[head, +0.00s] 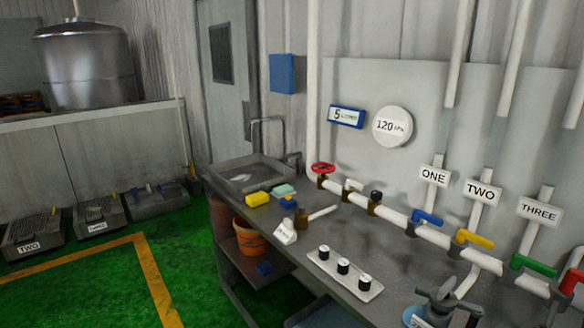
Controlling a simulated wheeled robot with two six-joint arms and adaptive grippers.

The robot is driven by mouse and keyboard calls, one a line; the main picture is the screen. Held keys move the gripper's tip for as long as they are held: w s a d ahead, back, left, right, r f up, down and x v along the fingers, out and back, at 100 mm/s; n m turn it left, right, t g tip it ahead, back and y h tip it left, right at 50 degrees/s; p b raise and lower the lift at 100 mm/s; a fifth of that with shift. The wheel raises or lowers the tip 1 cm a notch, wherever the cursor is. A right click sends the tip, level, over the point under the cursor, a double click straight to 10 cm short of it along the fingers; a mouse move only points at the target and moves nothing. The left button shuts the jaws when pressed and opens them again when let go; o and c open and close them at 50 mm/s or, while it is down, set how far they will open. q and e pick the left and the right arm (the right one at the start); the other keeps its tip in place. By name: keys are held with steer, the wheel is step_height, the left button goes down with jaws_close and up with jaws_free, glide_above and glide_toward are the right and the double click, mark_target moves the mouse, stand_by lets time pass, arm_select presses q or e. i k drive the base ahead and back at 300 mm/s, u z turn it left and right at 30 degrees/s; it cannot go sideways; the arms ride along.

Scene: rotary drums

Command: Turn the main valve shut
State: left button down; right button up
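A red round handwheel (322,168) sits on a brass valve body at the left end of the white pipe (397,217) above the grey bench; no label on it can be read, and I take it for the main valve. Its open or shut state cannot be told from here. Along the same pipe are a brass fitting, a black-topped brass fitting (376,197), and blue (427,217), yellow (474,239) and green (533,265) lever handles. No gripper of mine is clearly visible, and nothing touches the red handwheel.
A grey metal device (444,305) stands at the bench's front right. A white panel with black knobs (343,268), a yellow sponge (257,199) and small items lie on the bench (385,262). A sink (248,174) is at its left end. Green floor (85,285) is open at left.

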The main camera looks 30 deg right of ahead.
mark_target(324, 170)
steer(key=u, duration=0.45)
steer(key=i, duration=2.1)
steer(key=z, duration=1.2)
steer(key=i, duration=0.65)
steer(key=z, duration=0.75)
